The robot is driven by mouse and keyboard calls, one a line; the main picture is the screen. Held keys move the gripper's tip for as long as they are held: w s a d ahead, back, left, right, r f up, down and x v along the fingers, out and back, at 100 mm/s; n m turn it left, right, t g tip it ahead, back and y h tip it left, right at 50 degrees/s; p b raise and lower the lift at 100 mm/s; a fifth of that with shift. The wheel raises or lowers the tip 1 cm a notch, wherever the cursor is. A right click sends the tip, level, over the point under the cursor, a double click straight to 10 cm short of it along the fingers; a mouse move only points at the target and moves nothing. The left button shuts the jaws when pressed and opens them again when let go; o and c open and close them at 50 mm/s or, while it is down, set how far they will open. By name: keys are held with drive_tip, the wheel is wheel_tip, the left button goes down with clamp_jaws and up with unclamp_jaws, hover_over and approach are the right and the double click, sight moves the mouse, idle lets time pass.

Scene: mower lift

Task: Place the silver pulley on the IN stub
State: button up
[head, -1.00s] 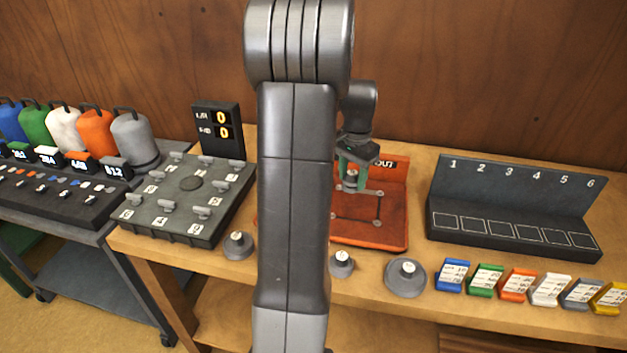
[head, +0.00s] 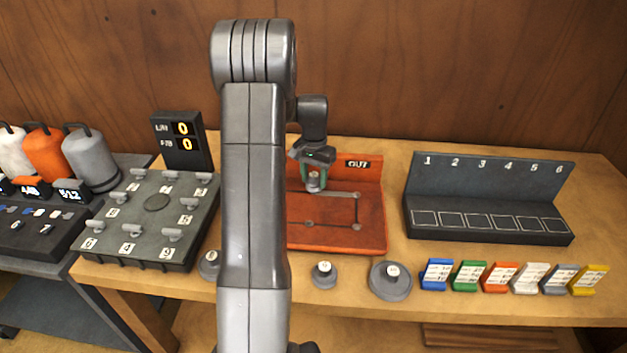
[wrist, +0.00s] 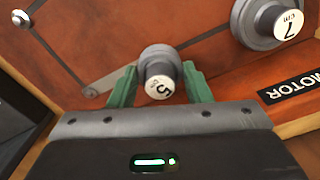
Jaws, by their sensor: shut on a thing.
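My gripper (head: 314,184) is shut on a small silver pulley (head: 313,180) above the back left part of the orange-red board (head: 335,240). In the wrist view the green fingers (wrist: 153,88) stand on either side of this pulley (wrist: 160,72), whose white cap reads 5. I cannot tell whether the pulley touches the board or a stub. A grey pulley marked 7 cm (wrist: 268,22) sits on the board beside the MOTOR label (wrist: 290,87); my arm hides it in the head view. An OUT label (head: 358,164) is on the board's back wall. No IN label is visible.
Grey pulleys stand on the bench front: one (head: 209,265) partly behind my arm, a small one (head: 323,274) and a wide one (head: 390,282). A black numbered rack (head: 490,205) and coloured tags (head: 500,277) are right. A grey keyed panel (head: 150,222) is left.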

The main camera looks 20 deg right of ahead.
sight(314, 174)
drive_tip(key=shift+f, duration=0.85)
drive_tip(key=shift+f, duration=0.1)
drive_tip(key=o, duration=1.2)
drive_tip(key=shift+c, duration=0.2)
wheel_tip(314, 174, up, 12)
drive_tip(key=shift+r+b, duration=0.1)
drive_tip(key=shift+b, duration=0.3)
